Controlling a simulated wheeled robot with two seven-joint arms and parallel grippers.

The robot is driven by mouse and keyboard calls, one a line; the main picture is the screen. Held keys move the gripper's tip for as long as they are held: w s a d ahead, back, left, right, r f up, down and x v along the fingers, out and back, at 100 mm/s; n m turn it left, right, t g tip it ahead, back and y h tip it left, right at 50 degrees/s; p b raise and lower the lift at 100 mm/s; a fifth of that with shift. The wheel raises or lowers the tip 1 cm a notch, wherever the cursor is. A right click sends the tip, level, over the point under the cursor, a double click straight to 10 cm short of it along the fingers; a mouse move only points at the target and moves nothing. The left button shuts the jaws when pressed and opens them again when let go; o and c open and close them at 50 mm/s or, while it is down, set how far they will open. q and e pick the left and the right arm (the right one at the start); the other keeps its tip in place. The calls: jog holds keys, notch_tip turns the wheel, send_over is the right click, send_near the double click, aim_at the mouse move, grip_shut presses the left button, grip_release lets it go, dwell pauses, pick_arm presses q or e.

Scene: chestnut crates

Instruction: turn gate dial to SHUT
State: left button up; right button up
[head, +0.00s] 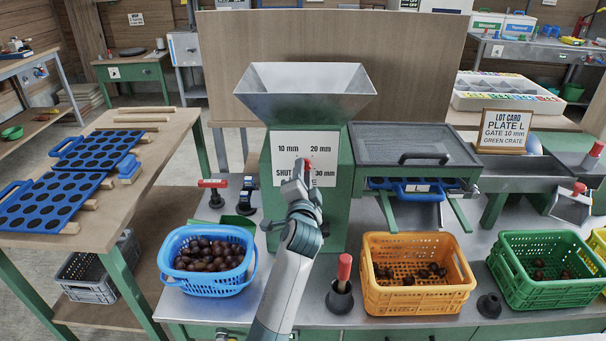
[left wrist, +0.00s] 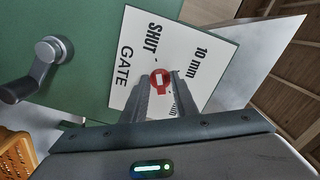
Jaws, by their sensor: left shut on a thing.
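The gate dial is a small red knob (left wrist: 160,78) on a white plate (left wrist: 136,50) on the green machine. The plate reads GATE, SHUT and 10 mm in the left wrist view; the head view also shows 20 mm, with lower print partly covered. My left gripper (head: 304,170) is in front of the plate (head: 325,152), its fingers shut on the dial. In the left wrist view the two fingertips (left wrist: 164,76) stand either side of the red knob. Which mark the dial points to I cannot tell. My right gripper is not in view.
A metal hopper (head: 305,82) tops the machine. A blue crate of chestnuts (head: 207,283) stands left of my left arm; a red-handled tool (head: 343,272) and an orange crate (head: 418,298) stand right. A green crate (head: 545,303) is farther right. A crank handle (left wrist: 47,52) is near the plate.

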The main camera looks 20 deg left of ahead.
pick_arm(q)
jog(key=shift+f+n, duration=0.1)
jog(key=shift+n, duration=0.4)
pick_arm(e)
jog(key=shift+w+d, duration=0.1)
pick_arm(q)
jog(key=o, duration=0.7)
jog(key=shift+c, duration=0.2)
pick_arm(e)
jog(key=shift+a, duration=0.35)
pick_arm(q)
jog(key=shift+s, duration=0.15)
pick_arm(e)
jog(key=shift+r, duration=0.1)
